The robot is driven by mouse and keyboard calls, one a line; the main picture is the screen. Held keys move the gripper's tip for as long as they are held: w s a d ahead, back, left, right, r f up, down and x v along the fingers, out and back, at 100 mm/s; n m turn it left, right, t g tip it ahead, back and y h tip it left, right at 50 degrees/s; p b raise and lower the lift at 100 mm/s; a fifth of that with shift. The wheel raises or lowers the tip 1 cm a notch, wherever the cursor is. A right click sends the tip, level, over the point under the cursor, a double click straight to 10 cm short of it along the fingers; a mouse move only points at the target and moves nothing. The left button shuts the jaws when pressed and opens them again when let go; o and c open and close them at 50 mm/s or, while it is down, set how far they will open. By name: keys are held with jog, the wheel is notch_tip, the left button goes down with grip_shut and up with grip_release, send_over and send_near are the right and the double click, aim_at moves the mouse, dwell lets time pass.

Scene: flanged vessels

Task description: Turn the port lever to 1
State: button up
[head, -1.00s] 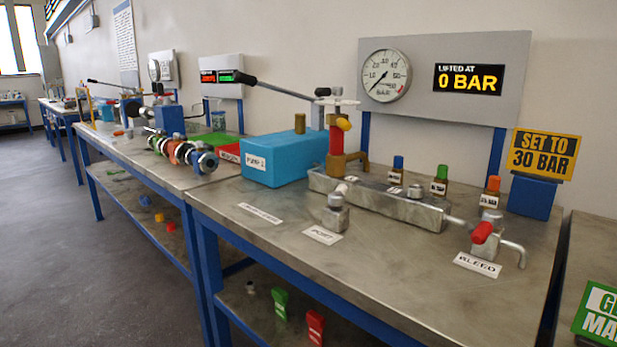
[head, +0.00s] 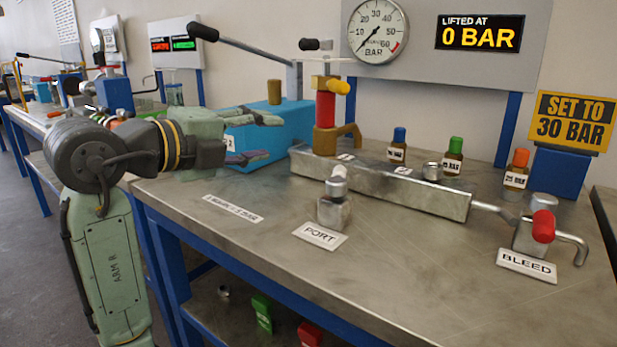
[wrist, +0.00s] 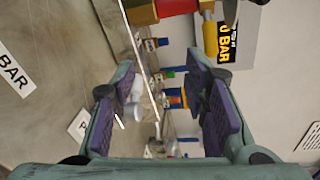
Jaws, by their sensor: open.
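The port valve is a small grey metal block (head: 333,212) behind the PORT card (head: 320,236). Its short lever (head: 337,181) has a pale grip and sits on top; its exact setting cannot be read. My gripper (head: 266,138) is open and empty, left of the valve and above the bench, in front of the blue box (head: 247,158). In the wrist view, the purple-padded fingers (wrist: 162,85) are spread wide. A pale part, likely the port lever (wrist: 136,108), shows beyond them near the left finger, apart from both pads. A small printed card (head: 232,208) lies left of the valve.
The long metal manifold (head: 430,190) lies behind the valve, with a red and brass post (head: 326,108) at its left end. The red bleed lever (head: 543,226) is at right. A black-gripped pump handle (head: 204,32) reaches above my gripper. The bench front is clear.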

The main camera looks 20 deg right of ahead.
aim_at(339, 177)
jog(key=d+f+m+g, duration=0.1)
jog(key=d+f, duration=0.1)
jog(key=d, duration=0.2)
jog(key=w+d+f+m+g, duration=0.1)
jog(key=d+f, duration=0.1)
jog(key=d, duration=0.2)
jog(key=d+f+m+g, duration=0.1)
jog(key=d+f+m, duration=0.1)
jog(key=d+f, duration=0.1)
jog(key=shift+w+d+f+g+y, duration=0.15)
jog(key=shift+d+g+y, duration=0.15)
jog(key=shift+d, duration=0.5)
jog(key=shift+c, duration=0.6)
grip_shut()
